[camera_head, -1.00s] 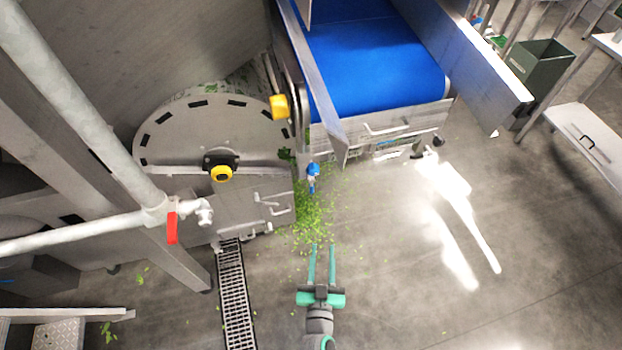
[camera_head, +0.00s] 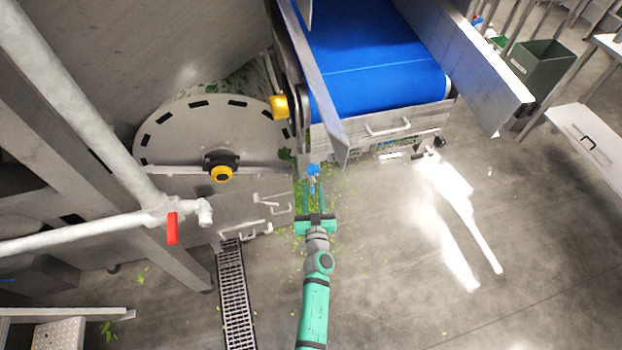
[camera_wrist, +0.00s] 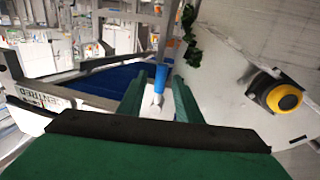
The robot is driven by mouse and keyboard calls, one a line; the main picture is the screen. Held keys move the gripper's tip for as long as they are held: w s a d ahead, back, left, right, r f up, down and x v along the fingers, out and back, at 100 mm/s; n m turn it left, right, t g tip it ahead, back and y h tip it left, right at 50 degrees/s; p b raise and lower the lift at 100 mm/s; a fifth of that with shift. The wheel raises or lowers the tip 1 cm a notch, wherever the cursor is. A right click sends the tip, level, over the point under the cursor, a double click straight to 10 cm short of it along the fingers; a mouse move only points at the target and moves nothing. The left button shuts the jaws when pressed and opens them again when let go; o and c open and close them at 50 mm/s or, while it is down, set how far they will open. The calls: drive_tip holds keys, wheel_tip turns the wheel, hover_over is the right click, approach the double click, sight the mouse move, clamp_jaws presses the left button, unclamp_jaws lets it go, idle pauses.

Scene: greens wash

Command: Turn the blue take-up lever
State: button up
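The blue take-up lever (camera_head: 312,170) is a small blue handle on a metal stem, at the near left corner of the conveyor. In the wrist view the lever (camera_wrist: 161,77) shows upright, blue on top with a pale metal part below. My gripper (camera_head: 314,190) is just on the near side of it. In the wrist view my gripper's green fingers (camera_wrist: 159,95) stand apart, one on each side of the lever. I see a gap at the left finger; the right finger looks close to the lever, and contact is unclear.
The conveyor's blue belt (camera_head: 375,65) and its metal side plate (camera_head: 325,100) are just beyond the lever. A round drum plate with a yellow knob (camera_head: 221,173) is to the left. A pipe valve with a red handle (camera_head: 172,228) stands at left.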

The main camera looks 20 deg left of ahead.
drive_tip(key=shift+x, duration=2.8)
clamp_jaws()
